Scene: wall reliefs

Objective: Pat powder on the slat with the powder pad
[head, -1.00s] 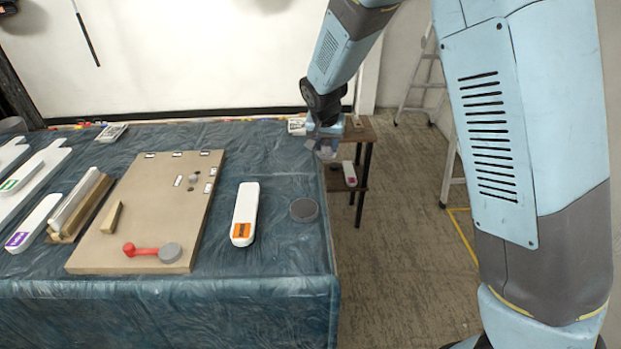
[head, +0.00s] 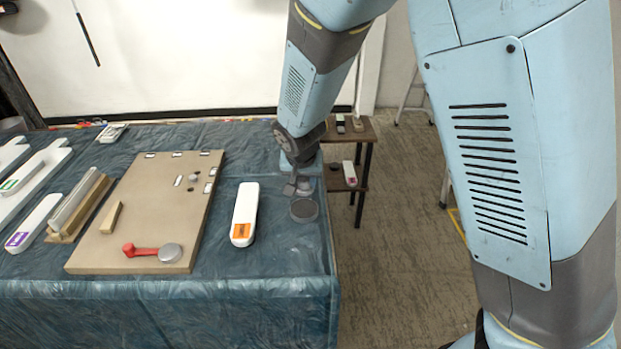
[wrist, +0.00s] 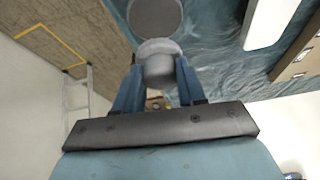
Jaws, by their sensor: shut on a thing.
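My gripper (head: 305,183) is shut on the powder pad, a grey round pad with a knob (wrist: 158,60), seen between the blue fingers in the wrist view. The pad is just behind and above a flat dark-grey round dish (head: 304,210) on the table; whether they touch I cannot tell. The dish also shows in the wrist view (wrist: 155,16). A white slat with an orange label (head: 245,212) lies on the cloth left of the dish, apart from it; its white body shows in the wrist view (wrist: 268,20).
A tan board (head: 150,215) carries a red-handled piece with a grey disc (head: 170,252), a wooden wedge and small tags. Further left lie slats with purple (head: 33,222) and green labels. A small brown side table (head: 350,135) stands beyond the right table edge.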

